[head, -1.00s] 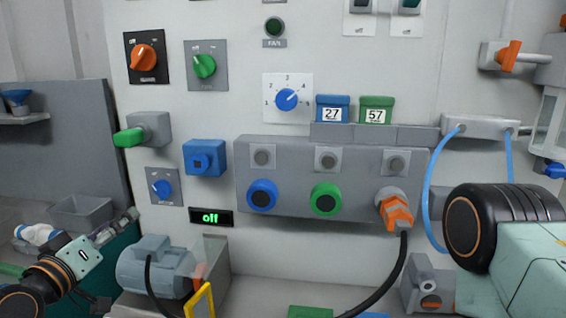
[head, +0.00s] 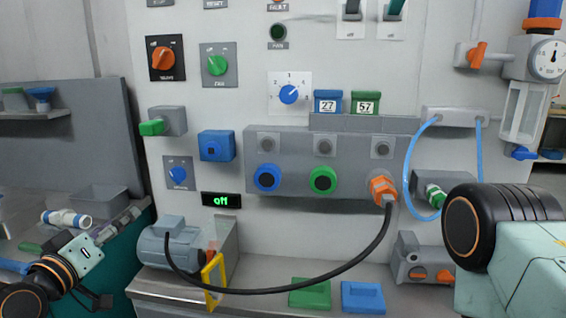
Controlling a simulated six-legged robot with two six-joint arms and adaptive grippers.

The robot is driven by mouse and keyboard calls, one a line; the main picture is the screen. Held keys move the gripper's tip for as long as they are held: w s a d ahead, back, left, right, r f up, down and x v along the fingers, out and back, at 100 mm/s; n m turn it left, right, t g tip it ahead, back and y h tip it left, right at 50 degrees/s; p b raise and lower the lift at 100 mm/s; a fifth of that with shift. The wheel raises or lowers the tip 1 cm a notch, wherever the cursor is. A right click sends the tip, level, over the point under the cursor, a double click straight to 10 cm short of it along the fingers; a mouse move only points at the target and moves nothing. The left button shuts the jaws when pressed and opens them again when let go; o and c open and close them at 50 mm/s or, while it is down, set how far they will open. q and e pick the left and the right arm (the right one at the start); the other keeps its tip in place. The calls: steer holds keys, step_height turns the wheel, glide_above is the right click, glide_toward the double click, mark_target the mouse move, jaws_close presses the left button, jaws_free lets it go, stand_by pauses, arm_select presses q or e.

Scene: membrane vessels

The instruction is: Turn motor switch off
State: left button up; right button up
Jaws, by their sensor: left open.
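I cannot tell which control is the motor switch. The wall panel has an orange rotary knob (head: 163,58) on a black plate and a green rotary knob (head: 217,65) on a grey plate. A small blue knob (head: 178,174) sits lower left, above the grey motor (head: 170,246). A black display (head: 221,200) beside it reads "off" in green. My left gripper (head: 112,262) is open at the lower left, apart from the panel and left of the motor. My right gripper is out of view; only my right arm shows at the right.
A black cable (head: 290,291) loops from the motor to an orange plug (head: 382,188). A yellow handle (head: 214,280) stands beside the motor. Green (head: 310,293) and blue (head: 362,297) blocks lie on the ledge. A grey tray (head: 98,197) is at the left. Blue hoses hang at the right.

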arm_select(q)
steer(key=s+d+f+g, duration=0.2)
steer(key=f+g, duration=0.1)
steer(key=f, duration=0.3)
steer(key=s+d+f+g, duration=0.2)
steer(key=s+f+g, duration=0.1)
steer(key=f, duration=0.4)
steer(key=s+d+f+m+g+y, duration=0.1)
steer(key=s+f+g, duration=0.3)
steer(key=s+f, duration=0.3)
steer(key=s+d+f+m+g, duration=0.1)
steer(key=s+f+g, duration=0.3)
steer(key=s+f, duration=0.4)
steer(key=s+d+f+m+g+y, duration=0.1)
steer(key=s+f, duration=0.7)
steer(key=s, duration=0.9)
steer(key=d+m+g, duration=0.1)
steer(key=d+g, duration=0.1)
steer(key=shift+g+y+b, duration=0.3)
steer(key=shift+g+b, duration=0.05)
steer(key=shift+g, duration=0.05)
steer(key=shift+s+f, duration=0.1)
